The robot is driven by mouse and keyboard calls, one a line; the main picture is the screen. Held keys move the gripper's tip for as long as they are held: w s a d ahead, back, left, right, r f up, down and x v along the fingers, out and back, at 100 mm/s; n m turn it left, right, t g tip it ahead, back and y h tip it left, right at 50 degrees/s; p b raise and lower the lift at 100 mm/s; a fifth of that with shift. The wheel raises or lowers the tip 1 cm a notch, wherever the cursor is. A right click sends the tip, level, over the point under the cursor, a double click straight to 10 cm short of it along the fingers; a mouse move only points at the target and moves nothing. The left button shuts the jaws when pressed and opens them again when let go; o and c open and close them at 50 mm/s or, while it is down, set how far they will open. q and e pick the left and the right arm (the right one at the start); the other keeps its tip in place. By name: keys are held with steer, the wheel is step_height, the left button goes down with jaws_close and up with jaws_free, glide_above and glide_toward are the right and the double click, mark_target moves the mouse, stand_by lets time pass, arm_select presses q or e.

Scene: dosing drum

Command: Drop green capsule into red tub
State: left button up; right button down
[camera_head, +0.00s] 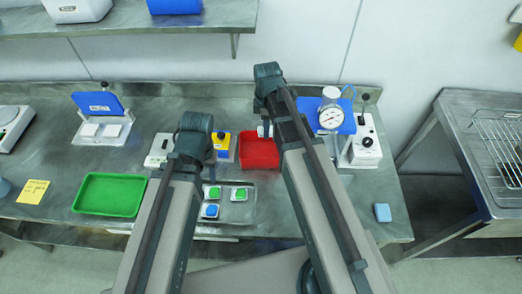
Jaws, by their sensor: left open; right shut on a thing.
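The red tub (260,152) stands on the bench near the middle, partly covered by my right arm. Two white square pieces with green tops, a left one (214,192) and a right one (239,194), lie on a metal tray (236,213), with a blue-topped one (210,211) in front. My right gripper (265,131) is shut above the back of the red tub; a small pale thing shows there, but its colour and kind are mostly hidden. My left gripper (211,160) is open, behind the tray and left of the tub, largely hidden by its own arm.
A green tray (110,195) lies empty to the left. A yellow-and-blue box (222,147) stands just left of the tub. A gauge (331,118) and a lever device (365,146) stand to the right. A shelf (130,20) hangs above the left side.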

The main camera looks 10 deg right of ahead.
arm_select(q)
steer(key=shift+f+b, duration=2.85)
steer(key=shift+f, duration=0.15)
arm_select(e)
step_height(320, 180, down, 6)
arm_select(q)
steer(key=shift+r, duration=0.1)
arm_select(e)
steer(key=shift+c, duration=1.4)
jaws_free()
arm_select(q)
steer(key=shift+r, duration=0.1)
arm_select(e)
steer(key=shift+r, duration=0.15)
step_height(320, 180, up, 14)
steer(key=p, duration=1.4)
arm_select(q)
step_height(320, 180, up, 14)
steer(key=shift+f, duration=0.25)
arm_select(e)
steer(key=shift+f, duration=0.2)
arm_select(q)
steer(key=shift+s, duration=0.1)
arm_select(e)
steer(key=shift+s, duration=0.1)
